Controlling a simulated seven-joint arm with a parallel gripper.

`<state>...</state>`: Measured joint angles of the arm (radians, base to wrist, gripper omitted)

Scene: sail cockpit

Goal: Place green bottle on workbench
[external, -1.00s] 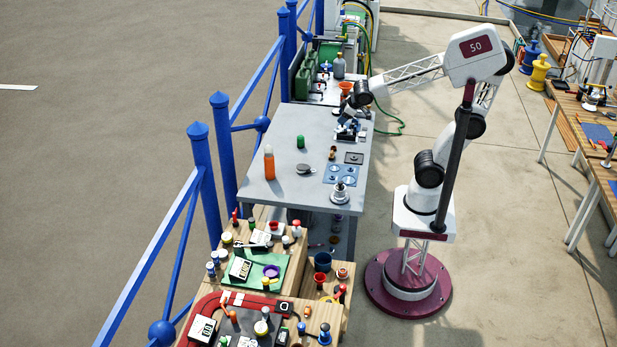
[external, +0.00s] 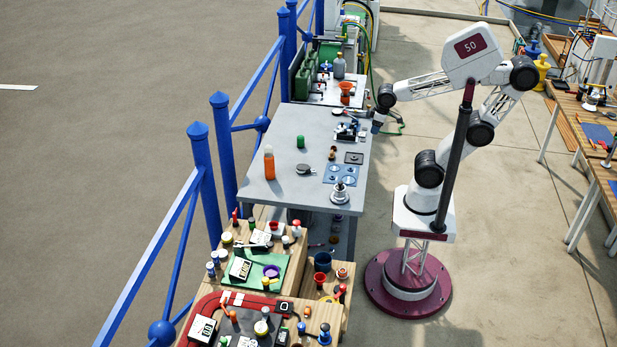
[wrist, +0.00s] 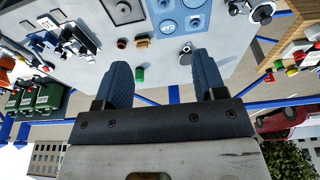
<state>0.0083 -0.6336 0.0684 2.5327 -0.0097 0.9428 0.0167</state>
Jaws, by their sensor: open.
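The green bottle (external: 301,142) is a small green cylinder that stands upright on the grey workbench (external: 280,185), left of its middle. In the wrist view it shows as a small green shape (wrist: 139,74) beside the left finger, at a distance. My gripper (external: 377,126) hangs at the right edge of the workbench, well apart from the bottle. In the wrist view my gripper (wrist: 162,62) has its two blue fingers wide apart, with nothing between them.
An orange bottle (external: 269,163) stands on the workbench's left side. A blue panel (external: 341,174) and a metal fixture (external: 340,193) lie toward the front right. A blue railing (external: 262,122) runs along the left.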

